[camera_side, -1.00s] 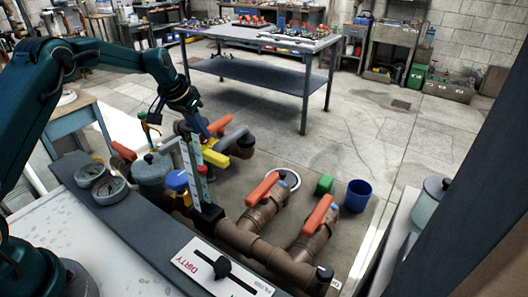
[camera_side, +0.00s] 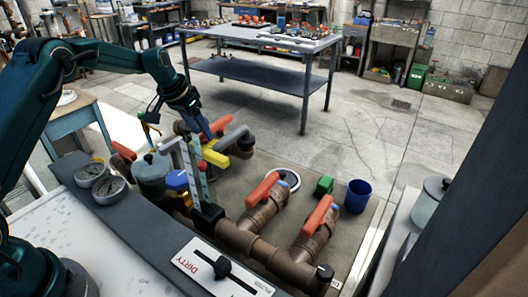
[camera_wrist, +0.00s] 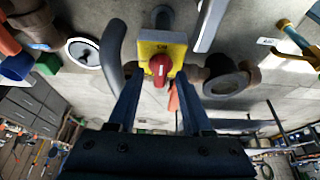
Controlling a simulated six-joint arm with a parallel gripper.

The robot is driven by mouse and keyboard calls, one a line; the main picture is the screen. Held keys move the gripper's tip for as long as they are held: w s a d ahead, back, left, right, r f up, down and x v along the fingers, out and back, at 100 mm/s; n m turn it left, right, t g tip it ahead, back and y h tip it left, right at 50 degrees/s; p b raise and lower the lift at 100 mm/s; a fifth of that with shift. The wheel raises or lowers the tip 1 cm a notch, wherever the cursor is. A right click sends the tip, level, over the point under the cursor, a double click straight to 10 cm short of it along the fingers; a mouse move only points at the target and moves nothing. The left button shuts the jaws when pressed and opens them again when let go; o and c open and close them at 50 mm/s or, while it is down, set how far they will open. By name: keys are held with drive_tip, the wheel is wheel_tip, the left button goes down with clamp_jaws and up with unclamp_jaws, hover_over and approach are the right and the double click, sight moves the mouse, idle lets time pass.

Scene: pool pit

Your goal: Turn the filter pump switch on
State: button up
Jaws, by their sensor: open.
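The filter pump switch is a yellow box (camera_wrist: 161,48) with a red knob (camera_wrist: 160,66) on its face, in the upper middle of the wrist view. In the side view the yellow box (camera_side: 215,158) sits among the brown pipes, with its knob mostly hidden near my fingers. My gripper (camera_wrist: 158,88) is open and empty. Its two dark blue fingers point at the box, one on each side of the knob in the wrist view. I cannot tell whether they touch it. In the side view my gripper (camera_side: 206,134) is just above and beside the box.
Orange-handled valves (camera_side: 262,190) on brown pipes stand close by. A grey curved pipe (camera_wrist: 112,55) runs beside the switch. A blue bucket (camera_side: 357,196) and a green block (camera_side: 323,186) lie on the floor. The DIRTY slider panel (camera_side: 215,268) is in front.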

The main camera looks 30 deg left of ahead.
drive_tip(key=shift+v, duration=2.6)
drive_tip(key=shift+d+r, duration=0.2)
drive_tip(key=shift+r, duration=0.1)
drive_tip(key=s+d+r+m+t, duration=0.1)
drive_tip(key=s+d+r, duration=0.1)
drive_tip(key=d+r, duration=0.3)
drive_tip(key=s+d+r+m+t, duration=0.1)
drive_tip(key=s+d+r, duration=0.15)
drive_tip(key=r, duration=0.45)
drive_tip(key=s+d+r, duration=0.2)
drive_tip(key=s+d, duration=0.3)
drive_tip(key=s, duration=0.5)
drive_tip(key=s+f+n, duration=0.2)
drive_tip(key=s+f, duration=0.6)
drive_tip(key=s, duration=0.4)
drive_tip(key=shift+s+d+g, duration=0.35)
drive_tip(key=shift+d+g, duration=0.05)
drive_tip(key=shift+d, duration=0.05)
